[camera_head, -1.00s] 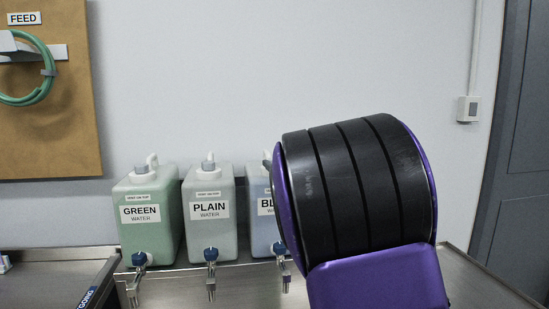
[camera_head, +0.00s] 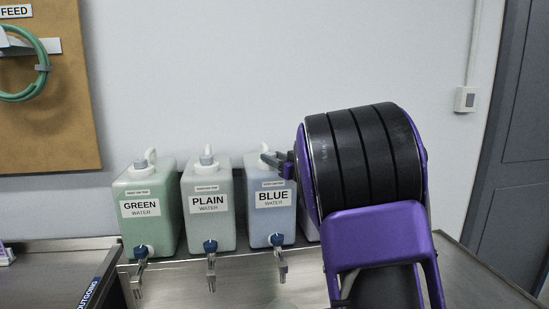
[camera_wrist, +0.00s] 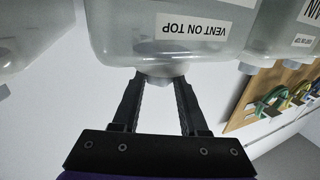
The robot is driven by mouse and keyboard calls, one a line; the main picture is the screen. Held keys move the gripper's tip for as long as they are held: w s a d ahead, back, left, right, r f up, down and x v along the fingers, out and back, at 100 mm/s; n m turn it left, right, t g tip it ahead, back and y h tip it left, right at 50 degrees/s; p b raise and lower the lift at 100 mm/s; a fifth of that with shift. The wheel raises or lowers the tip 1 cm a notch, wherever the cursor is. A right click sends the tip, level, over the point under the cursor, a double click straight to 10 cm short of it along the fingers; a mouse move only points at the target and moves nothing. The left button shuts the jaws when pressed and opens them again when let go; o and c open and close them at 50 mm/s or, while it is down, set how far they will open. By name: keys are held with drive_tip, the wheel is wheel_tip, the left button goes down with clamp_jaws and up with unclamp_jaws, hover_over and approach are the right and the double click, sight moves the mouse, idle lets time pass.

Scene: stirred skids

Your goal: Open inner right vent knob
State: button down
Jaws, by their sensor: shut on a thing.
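The BLUE water jug (camera_head: 270,215) stands third from the left in the row, upright, with its label facing me. My gripper (camera_head: 268,157) reaches in from the right at the top of this jug. In the wrist view, which is upside down, the jug (camera_wrist: 195,60) hangs above my gripper (camera_wrist: 160,82). Its two fingers are shut on the grey vent knob (camera_wrist: 160,77), one on each side. The knob is partly hidden by the fingers in the head view. How far it is turned cannot be told.
The PLAIN jug (camera_head: 208,225) and GREEN jug (camera_head: 145,222) stand to the left, with taps over the steel bench (camera_head: 240,290). A fourth jug is mostly hidden behind my arm. A board with a green hose (camera_head: 45,80) hangs at the upper left.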

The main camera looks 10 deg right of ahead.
drive_tip(key=shift+c, duration=2.2)
unclamp_jaws()
drive_tip(key=v, duration=1.7)
drive_tip(key=shift+s, duration=0.25)
drive_tip(key=shift+a+f, duration=0.1)
drive_tip(key=shift+f, duration=0.05)
